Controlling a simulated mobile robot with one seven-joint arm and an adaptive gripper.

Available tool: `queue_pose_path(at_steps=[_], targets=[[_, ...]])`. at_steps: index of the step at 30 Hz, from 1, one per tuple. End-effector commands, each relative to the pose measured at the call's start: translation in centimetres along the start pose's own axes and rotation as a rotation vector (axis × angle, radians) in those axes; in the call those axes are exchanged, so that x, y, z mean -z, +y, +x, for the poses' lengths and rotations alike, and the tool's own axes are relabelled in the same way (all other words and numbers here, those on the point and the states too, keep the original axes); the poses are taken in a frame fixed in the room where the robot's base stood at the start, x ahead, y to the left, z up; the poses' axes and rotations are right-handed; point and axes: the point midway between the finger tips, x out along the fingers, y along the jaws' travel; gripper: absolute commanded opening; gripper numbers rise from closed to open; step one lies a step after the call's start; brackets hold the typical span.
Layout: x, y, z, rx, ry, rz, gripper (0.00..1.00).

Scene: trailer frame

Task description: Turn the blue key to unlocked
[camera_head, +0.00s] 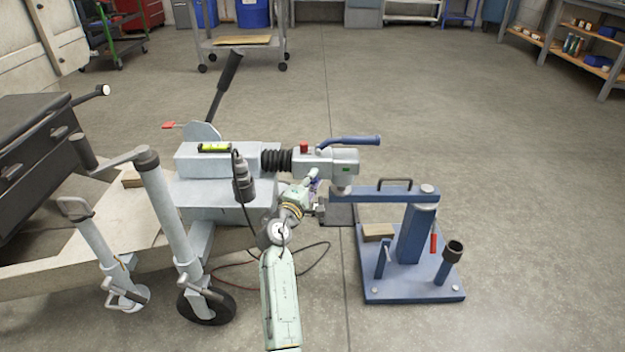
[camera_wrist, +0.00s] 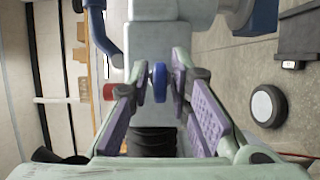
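The blue key (camera_wrist: 159,82) sits on the side of the grey coupler head (camera_head: 344,162), near the middle of the wrist view. Its flat blue bow shows between my fingertips. My gripper (camera_wrist: 160,87) is open around the key, with a finger on each side and a small gap seen on both sides. The coupler also shows in the wrist view (camera_wrist: 156,42).
A blue handle (camera_head: 350,140) and a red knob (camera_head: 303,147) top the coupler. A blue stand (camera_head: 412,235) is under its right end. A black bellows (camera_head: 277,160), a hanging grey-black plug (camera_head: 243,180) and the jack post (camera_head: 170,210) are to the left. Open floor lies to the right.

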Motion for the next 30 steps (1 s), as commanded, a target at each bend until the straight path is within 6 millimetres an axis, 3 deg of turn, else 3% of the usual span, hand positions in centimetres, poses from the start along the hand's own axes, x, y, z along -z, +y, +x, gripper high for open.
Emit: queue_pose_path(at_steps=[7,23,30], targets=[[-0.01,0.03,0.01,0.000,0.000,0.000,0.00],[-0.01,0.42,0.08,0.002,0.001,0.020,0.00],[-0.06,0.76,0.15,0.041,0.001,0.120,0.00]])
